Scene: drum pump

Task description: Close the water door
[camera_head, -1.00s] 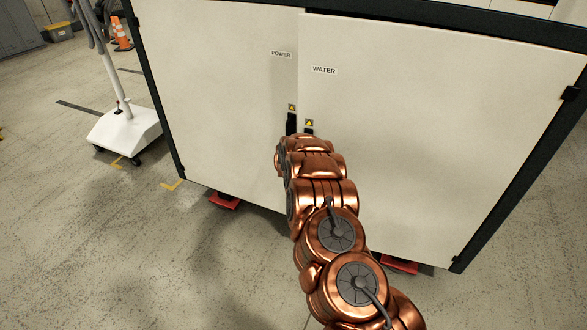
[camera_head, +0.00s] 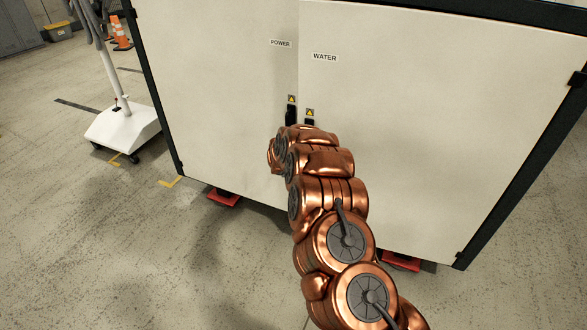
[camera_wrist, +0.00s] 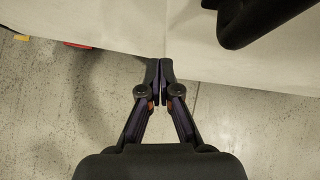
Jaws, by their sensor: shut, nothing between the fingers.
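The water door (camera_head: 430,120) is the white right-hand panel of a dark-framed cabinet, labelled WATER. It looks nearly in line with the power door (camera_head: 215,90) on its left; I cannot tell whether it is fully shut. A small dark handle (camera_head: 310,122) sits low at its left edge, below a yellow warning sticker. In the wrist view my gripper (camera_wrist: 162,62) is shut and empty. Its tips overlap the lower edges of the doors at the seam; contact is unclear. The water door fills the upper right there (camera_wrist: 275,65). My copper arm hides the gripper in the head view.
A white wheeled stand (camera_head: 122,128) is at the left, with an orange cone (camera_head: 121,35) behind it. Red feet (camera_head: 224,197) show under the cabinet.

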